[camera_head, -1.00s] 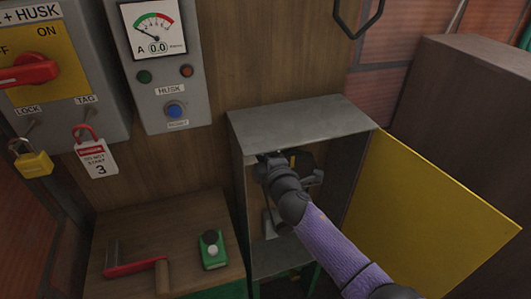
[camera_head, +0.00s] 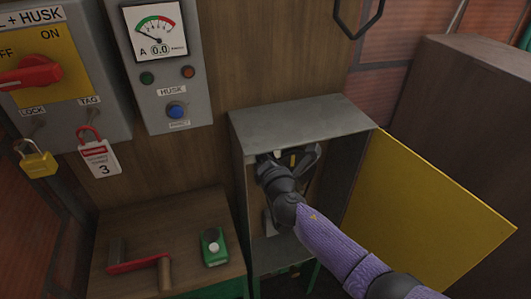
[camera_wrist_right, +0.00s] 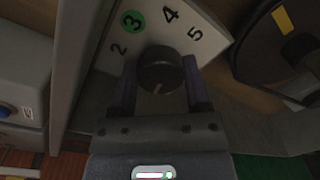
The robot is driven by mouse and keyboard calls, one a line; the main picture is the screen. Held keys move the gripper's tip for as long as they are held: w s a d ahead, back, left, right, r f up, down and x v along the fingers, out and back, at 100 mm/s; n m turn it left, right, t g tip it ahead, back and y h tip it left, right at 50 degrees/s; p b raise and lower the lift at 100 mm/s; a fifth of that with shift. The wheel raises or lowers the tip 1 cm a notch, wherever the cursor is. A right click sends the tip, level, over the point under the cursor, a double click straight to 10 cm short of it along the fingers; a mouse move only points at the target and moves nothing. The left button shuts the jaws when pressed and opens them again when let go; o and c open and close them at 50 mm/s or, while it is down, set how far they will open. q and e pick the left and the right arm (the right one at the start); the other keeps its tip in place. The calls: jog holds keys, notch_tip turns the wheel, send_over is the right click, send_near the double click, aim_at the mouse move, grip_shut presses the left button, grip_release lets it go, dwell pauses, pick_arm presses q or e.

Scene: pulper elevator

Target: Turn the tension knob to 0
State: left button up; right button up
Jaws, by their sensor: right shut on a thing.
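The tension knob (camera_wrist_right: 160,72) is a dark round knob in the middle of the right wrist view. It sits in front of a pale dial plate (camera_wrist_right: 185,38) marked 2, 3, 4 and 5, with the 3 on a green disc. A thin mark on the knob points down toward my gripper; the 0 is not in view. My right gripper (camera_wrist_right: 160,82) has a finger on each side of the knob and is shut on it. In the head view my right gripper (camera_head: 268,160) reaches into the open grey box (camera_head: 300,120), and the arm hides the knob. My left gripper is not in view.
A yellow door (camera_head: 430,205) stands open right of the box. A dark wheel with a yellow mark (camera_wrist_right: 275,45) is close on the right. A wooden shelf (camera_head: 190,215) at left holds a red crank (camera_head: 135,266) and a green device (camera_head: 213,248).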

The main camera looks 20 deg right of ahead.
jog(key=shift+n, duration=0.6)
jog(key=shift+f, duration=0.1)
jog(key=o, duration=1.3)
